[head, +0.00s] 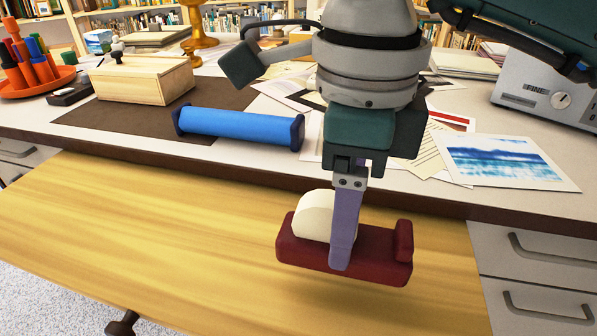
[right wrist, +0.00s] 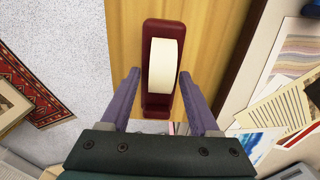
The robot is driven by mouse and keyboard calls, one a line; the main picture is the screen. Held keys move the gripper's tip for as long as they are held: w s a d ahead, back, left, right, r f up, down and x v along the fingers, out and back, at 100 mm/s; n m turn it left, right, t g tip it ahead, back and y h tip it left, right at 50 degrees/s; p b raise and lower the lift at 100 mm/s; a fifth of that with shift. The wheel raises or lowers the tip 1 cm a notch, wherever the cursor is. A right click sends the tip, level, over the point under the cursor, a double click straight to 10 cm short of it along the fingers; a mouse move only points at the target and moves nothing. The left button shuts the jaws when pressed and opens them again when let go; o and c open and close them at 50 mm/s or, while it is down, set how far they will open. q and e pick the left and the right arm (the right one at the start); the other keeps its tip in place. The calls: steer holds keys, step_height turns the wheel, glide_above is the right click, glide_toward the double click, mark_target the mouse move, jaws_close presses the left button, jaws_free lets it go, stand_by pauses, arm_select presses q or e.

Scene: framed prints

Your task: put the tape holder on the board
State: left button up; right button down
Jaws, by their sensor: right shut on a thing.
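The tape holder (head: 300,248) is dark red with a cream tape roll (head: 325,216). My right gripper (head: 343,262) is shut on it, pointing down, with one finger across its near side in the head view. In the right wrist view the tape holder (right wrist: 163,103) lies lengthwise between the two fingers. It is over the board (head: 150,230), a light wooden surface along the desk's front. A soft shadow below suggests a small gap, but I cannot tell its height. The board also shows in the right wrist view (right wrist: 205,50). My left gripper is out of view.
The desk (head: 240,170) behind holds a blue roller (head: 240,128), a wooden box (head: 145,78), loose papers, a seascape print (head: 500,160) and a grey device (head: 545,90). Drawers with handles (head: 550,250) stand to the right. The board's left part is clear.

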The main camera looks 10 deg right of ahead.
steer(key=shift+f+b, duration=0.5)
steer(key=shift+f, duration=1.7)
steer(key=shift+f, duration=0.1)
steer(key=shift+c, duration=0.6)
jaws_free()
